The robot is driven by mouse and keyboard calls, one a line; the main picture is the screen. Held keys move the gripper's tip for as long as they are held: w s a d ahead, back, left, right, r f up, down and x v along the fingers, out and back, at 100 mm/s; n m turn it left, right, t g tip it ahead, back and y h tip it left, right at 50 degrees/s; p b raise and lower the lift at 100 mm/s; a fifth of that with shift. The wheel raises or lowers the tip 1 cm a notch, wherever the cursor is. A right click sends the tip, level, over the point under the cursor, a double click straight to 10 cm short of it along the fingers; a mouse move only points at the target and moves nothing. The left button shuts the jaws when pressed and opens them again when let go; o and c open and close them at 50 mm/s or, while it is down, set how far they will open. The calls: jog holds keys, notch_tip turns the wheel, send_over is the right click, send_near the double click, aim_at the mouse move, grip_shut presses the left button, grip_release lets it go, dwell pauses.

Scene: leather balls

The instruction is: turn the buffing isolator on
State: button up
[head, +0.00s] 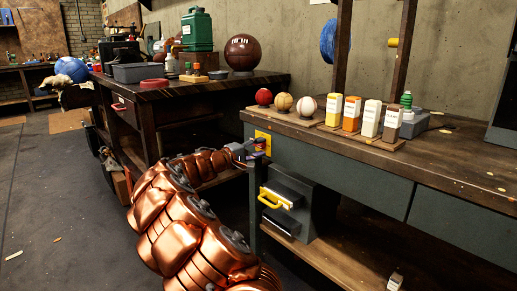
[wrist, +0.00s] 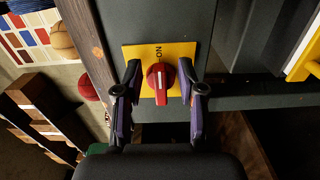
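The isolator is a yellow plate (wrist: 187,52) with a red rotary knob (wrist: 160,84) on the grey bench front. The knob's grip and white line run up and down in the wrist view. The word "ON", turned sideways, stands just above the knob there. My gripper (wrist: 160,98) is open, its two dark, purple-sided fingers on either side of the knob with gaps visible. In the head view the yellow plate (head: 263,137) shows at the bench's left end, with my gripper (head: 250,148) in front of it. The knob is hardly visible there.
A dark box with a yellow handle (head: 275,198) hangs below the plate. The bench top (head: 440,140) holds several balls, bottles and cartons on boards. A second bench (head: 190,88) with a brown ball and green canister stands behind my arm. Floor at left is mostly free.

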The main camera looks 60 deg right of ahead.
jog(key=v, duration=1.1)
jog(key=shift+a, duration=0.3)
jog(key=shift+w, duration=0.1)
jog(key=s+a+r+m+y+p, duration=0.1)
jog(key=s+a+r+y+p, duration=0.2)
jog(key=s+a+r+p, duration=0.4)
jog(key=s+a+r+m+y+p, duration=0.25)
jog(key=s+r+p, duration=0.35)
jog(key=r+p, duration=0.35)
jog(key=s+a+r+n+t+y+p, duration=0.1)
jog(key=s+a+r+y+p, duration=0.3)
jog(key=a+p, duration=0.5)
jog(key=s+a+r+n+t+y+p, duration=0.1)
jog(key=s+a+r+n+y+p, duration=0.2)
jog(key=a+p, duration=0.7)
jog(key=s+a+r+n+t+y+p, duration=0.1)
jog(key=s+a+r+y+p, duration=0.4)
jog(key=a, duration=1.1)
jog(key=s+n+p, duration=0.1)
jog(key=s+p, duration=0.1)
jog(key=p, duration=0.2)
jog(key=shift+s+n+p, duration=0.3)
jog(key=shift+n+p, duration=0.05)
jog(key=shift+p, duration=0.05)
jog(key=shift+r, duration=0.15)
